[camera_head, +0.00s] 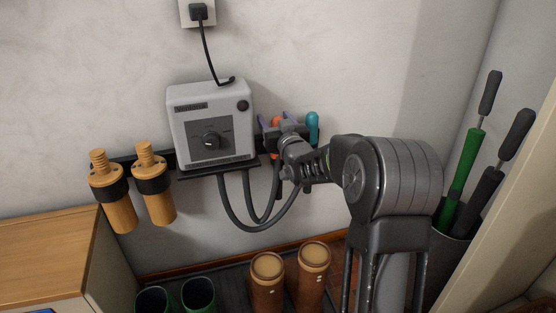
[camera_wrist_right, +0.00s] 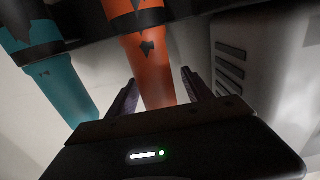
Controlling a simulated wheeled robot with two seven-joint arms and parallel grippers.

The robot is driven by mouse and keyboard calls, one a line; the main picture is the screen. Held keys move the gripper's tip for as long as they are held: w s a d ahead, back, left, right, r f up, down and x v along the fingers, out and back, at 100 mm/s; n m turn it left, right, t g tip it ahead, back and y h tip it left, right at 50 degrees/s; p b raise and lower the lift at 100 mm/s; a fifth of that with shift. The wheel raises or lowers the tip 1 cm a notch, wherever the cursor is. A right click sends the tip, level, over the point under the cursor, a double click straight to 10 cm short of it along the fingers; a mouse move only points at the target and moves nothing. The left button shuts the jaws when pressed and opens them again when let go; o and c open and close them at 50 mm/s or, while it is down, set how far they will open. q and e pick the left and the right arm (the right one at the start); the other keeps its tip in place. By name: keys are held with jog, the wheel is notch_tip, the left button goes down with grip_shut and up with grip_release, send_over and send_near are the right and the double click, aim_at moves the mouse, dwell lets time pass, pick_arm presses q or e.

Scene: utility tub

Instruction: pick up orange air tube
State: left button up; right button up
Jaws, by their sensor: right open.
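The orange air tube (camera_wrist_right: 152,72) hangs in a dark holder in the right wrist view, with its lower end between the two spread fingers of my right gripper (camera_wrist_right: 160,92). The fingers stand on either side of it; I cannot tell whether either touches it. In the head view only a small part of the orange tube (camera_head: 276,121) shows, the rest hidden behind my right gripper (camera_head: 277,126). My left gripper is not in view.
A teal tube (camera_head: 312,122) hangs just right of the orange one. A grey control box (camera_head: 210,125) with looping hoses is close on the left. Two yellow tools (camera_head: 155,185) hang further left. Brown boots (camera_head: 267,285) stand below, and a bin with long-handled tools is at right.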

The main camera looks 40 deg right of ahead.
dwell(0.5)
grip_shut()
dwell(0.4)
